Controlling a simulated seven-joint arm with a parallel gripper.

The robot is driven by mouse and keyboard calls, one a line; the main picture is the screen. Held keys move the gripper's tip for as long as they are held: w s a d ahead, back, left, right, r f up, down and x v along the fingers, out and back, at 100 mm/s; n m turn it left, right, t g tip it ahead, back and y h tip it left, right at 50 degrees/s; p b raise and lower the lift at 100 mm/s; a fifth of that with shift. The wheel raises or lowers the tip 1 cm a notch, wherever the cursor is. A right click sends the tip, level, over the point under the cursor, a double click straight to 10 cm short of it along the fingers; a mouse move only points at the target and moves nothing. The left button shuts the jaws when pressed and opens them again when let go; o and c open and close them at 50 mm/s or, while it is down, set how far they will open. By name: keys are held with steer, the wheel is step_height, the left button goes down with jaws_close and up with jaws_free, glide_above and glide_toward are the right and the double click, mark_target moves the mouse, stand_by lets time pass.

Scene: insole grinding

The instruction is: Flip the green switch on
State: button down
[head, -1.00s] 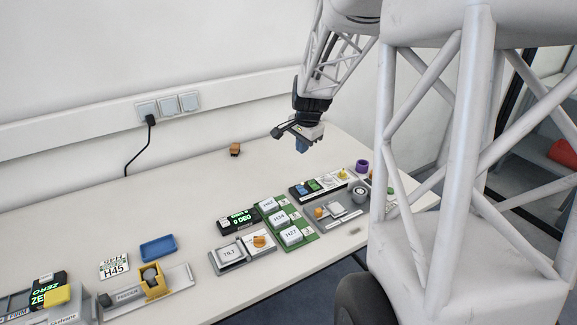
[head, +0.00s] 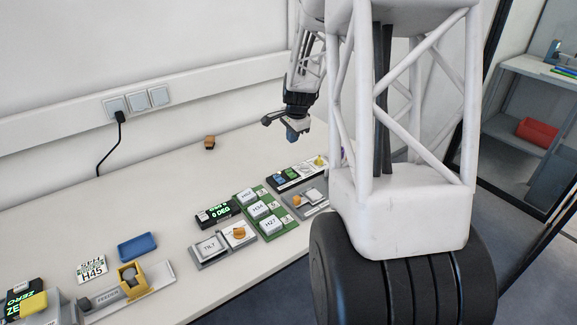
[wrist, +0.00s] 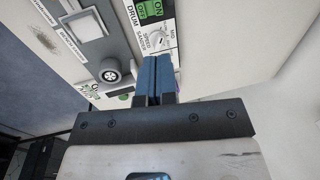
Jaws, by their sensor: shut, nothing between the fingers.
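The green switch (head: 291,173) sits on a dark-edged panel at the right part of the table, beside a blue one. In the wrist view the green switch (wrist: 150,8), marked ON and OFF, is at the top edge and partly cut off. It belongs to the panel labelled DRUM. My gripper (head: 293,137) hangs above the table behind that panel, apart from it. Its blue fingers (wrist: 153,66) are shut and empty, and in the wrist view they overlap the lower end of the panel, below the speed dial (wrist: 155,41).
A grey unit with a round knob (wrist: 109,70) lies beside the panel. Green-based blocks (head: 262,211) and a black display (head: 217,213) stand to its left. A small orange-brown object (head: 210,142) lies near the wall. The table between is clear.

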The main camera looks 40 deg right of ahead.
mark_target(288, 170)
steer(key=shift+f, duration=0.1)
steer(key=shift+w+f, duration=0.4)
steer(key=shift+f, duration=1.85)
steer(key=shift+w+f, duration=0.4)
steer(key=shift+f, duration=1.9)
steer(key=shift+w+f, duration=0.4)
steer(key=shift+f, duration=1.85)
